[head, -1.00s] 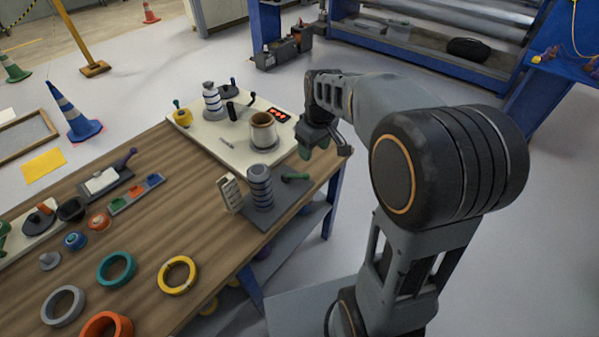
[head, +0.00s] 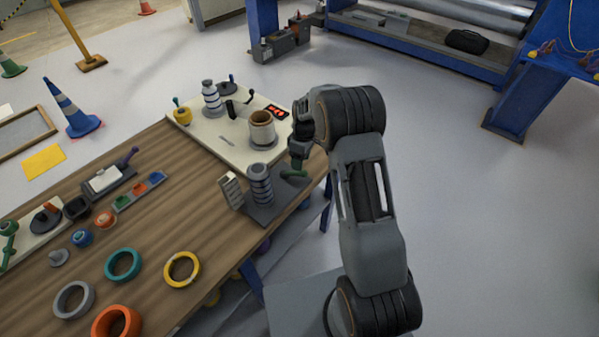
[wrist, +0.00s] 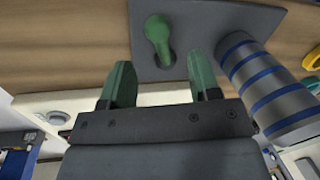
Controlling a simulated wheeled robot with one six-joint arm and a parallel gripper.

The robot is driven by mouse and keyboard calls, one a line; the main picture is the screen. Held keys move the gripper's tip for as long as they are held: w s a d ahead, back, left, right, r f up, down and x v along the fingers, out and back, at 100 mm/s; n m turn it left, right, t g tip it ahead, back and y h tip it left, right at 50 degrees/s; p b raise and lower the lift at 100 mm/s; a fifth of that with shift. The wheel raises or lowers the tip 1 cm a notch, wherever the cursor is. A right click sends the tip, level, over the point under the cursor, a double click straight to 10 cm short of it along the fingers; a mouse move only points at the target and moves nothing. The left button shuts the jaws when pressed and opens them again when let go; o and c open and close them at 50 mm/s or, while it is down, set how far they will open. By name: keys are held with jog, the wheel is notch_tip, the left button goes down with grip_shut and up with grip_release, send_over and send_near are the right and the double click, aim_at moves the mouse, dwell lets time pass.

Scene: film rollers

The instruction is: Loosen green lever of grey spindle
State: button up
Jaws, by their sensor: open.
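The grey spindle (head: 260,186) stands upright on a dark grey base plate (head: 262,212) at the table's right edge. In the wrist view the spindle (wrist: 268,88) shows blue bands at the right. The green lever (head: 293,173) sits on the same plate, right of the spindle; it also shows in the wrist view (wrist: 158,37), at the top centre. My gripper (head: 299,160) is just behind the lever in the head view. In the wrist view my gripper (wrist: 163,84) is open, its green fingertips apart with nothing between them, short of the lever.
A pale board (head: 208,147) with a cup-like roller (head: 262,128) and another banded spindle (head: 211,98) lies behind. A small grey perforated block (head: 230,190) stands left of the grey spindle. Coloured rings, such as a yellow one (head: 181,269), lie at the front left.

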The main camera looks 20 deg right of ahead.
aim_at(299, 173)
jog(key=f, duration=0.4)
jog(key=s+f+p, duration=0.1)
jog(key=f, duration=0.1)
jog(key=shift+a+f, duration=0.2)
jog(key=shift+a, duration=0.2)
jog(key=shift+c, duration=0.3)
grip_shut()
